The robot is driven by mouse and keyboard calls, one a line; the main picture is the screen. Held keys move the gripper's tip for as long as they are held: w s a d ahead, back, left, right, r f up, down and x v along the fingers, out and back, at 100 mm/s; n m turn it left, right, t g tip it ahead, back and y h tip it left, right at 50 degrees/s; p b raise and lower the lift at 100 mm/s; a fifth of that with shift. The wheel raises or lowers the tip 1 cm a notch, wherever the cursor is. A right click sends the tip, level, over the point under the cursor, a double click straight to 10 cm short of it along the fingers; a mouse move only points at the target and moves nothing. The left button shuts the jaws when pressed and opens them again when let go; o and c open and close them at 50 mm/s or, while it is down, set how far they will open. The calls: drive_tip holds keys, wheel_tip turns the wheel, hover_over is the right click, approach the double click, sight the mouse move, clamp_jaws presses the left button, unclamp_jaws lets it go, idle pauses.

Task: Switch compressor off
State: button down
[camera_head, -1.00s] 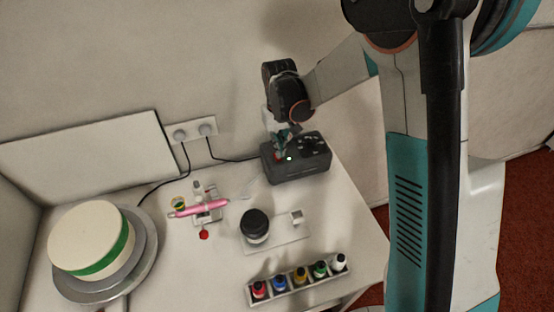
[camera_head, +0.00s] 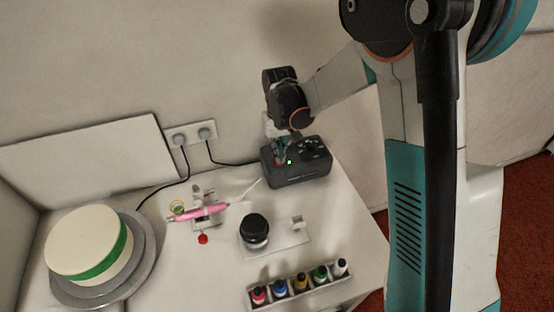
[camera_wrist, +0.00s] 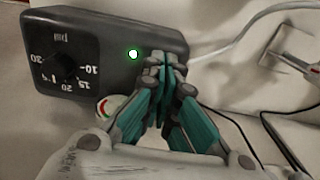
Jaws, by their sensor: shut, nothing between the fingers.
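The compressor (camera_head: 312,172) is a dark grey box at the back right of the table, against the wall. In the wrist view its front panel (camera_wrist: 100,22) shows a black pressure dial (camera_wrist: 62,68) with numbers and a lit green light (camera_wrist: 133,54). My gripper (camera_head: 280,157) is at the compressor's left end. In the wrist view my gripper (camera_wrist: 172,62) is shut and empty, its fingertips over the panel just right of the green light. The fingers hide that part of the panel, and no switch is visible. I cannot tell whether they touch it.
A wall socket (camera_head: 190,135) with two plugs and black cables is left of the compressor. A pink airbrush (camera_head: 205,213) on a stand, a black-lidded jar (camera_head: 254,230), a rack (camera_head: 300,293) of colour bottles and a cake (camera_head: 82,240) on a turntable occupy the table.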

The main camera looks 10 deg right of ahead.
drive_tip(key=shift+f+b, duration=0.85)
drive_tip(key=shift+f, duration=0.25)
idle(1.1)
drive_tip(key=shift+r, duration=0.15)
drive_tip(key=shift+r+p, duration=2.05)
drive_tip(key=shift+r, duration=1.35)
drive_tip(key=shift+s+d+r, duration=0.1)
drive_tip(key=shift+r, duration=0.15)
drive_tip(key=s+d+r+m+t+b, duration=0.1)
drive_tip(key=s+d+r+t+b, duration=0.1)
drive_tip(key=s+d+r, duration=0.45)
drive_tip(key=s+d+r+m+t+b, duration=0.1)
drive_tip(key=s+d+r+t, duration=0.2)
drive_tip(key=s+r, duration=0.55)
drive_tip(key=s+d+f+t+b, duration=0.1)
drive_tip(key=s+d+f+t, duration=0.1)
drive_tip(key=s, duration=0.7)
drive_tip(key=shift+d+f, duration=0.3)
drive_tip(key=shift+f, duration=0.3)
